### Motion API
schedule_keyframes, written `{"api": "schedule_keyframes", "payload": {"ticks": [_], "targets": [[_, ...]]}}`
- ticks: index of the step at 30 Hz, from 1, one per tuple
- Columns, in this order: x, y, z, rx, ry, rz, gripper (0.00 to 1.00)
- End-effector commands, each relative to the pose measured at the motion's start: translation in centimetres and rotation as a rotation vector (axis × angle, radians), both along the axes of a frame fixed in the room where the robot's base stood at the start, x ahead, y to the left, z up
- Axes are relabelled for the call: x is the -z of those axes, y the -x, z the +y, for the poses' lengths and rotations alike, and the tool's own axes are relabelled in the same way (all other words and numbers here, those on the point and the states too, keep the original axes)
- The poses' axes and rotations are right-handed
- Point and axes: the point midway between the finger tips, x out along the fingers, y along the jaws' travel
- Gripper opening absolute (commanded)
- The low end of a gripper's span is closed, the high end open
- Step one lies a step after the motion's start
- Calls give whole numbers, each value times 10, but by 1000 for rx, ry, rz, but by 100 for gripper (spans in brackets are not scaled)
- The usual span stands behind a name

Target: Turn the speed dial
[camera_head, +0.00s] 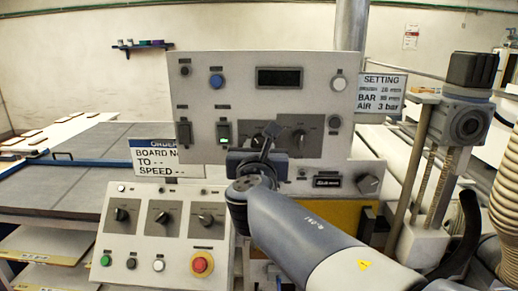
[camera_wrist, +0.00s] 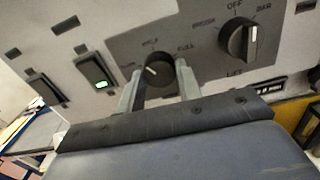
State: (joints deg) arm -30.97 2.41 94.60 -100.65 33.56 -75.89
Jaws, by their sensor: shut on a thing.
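A round black dial (camera_wrist: 157,70) with a pale pointer line sits on a grey plate of the upper control panel (camera_head: 345,110). Its pointer tilts up and left in the wrist view. One label beside it seems to read FULL; the others are too small to read, so I cannot tell whether it is the speed dial. My gripper (camera_wrist: 158,80) is shut on this dial, one finger on each side. In the head view my gripper (camera_head: 266,142) largely hides it. A second black dial (camera_wrist: 239,40), marked OFF and BAR, stands just to the right, clear of my fingers.
A lit green rocker switch (camera_wrist: 96,72) is left of the held dial. A lower box carries three dials (camera_head: 163,218) and a red stop button (camera_head: 202,263). An ORDER sign (camera_head: 160,157) and a SETTING sign (camera_head: 381,94) flank the panel. A motor column (camera_head: 463,120) stands right.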

Motion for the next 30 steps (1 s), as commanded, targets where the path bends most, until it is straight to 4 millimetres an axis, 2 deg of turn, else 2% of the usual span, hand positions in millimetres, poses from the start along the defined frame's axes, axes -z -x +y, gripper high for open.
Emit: {"api": "schedule_keyframes", "payload": {"ticks": [8,30], "targets": [[4,0,0,0,-146,-7,10],[4,0,2,-1,-838,-30,10]]}}
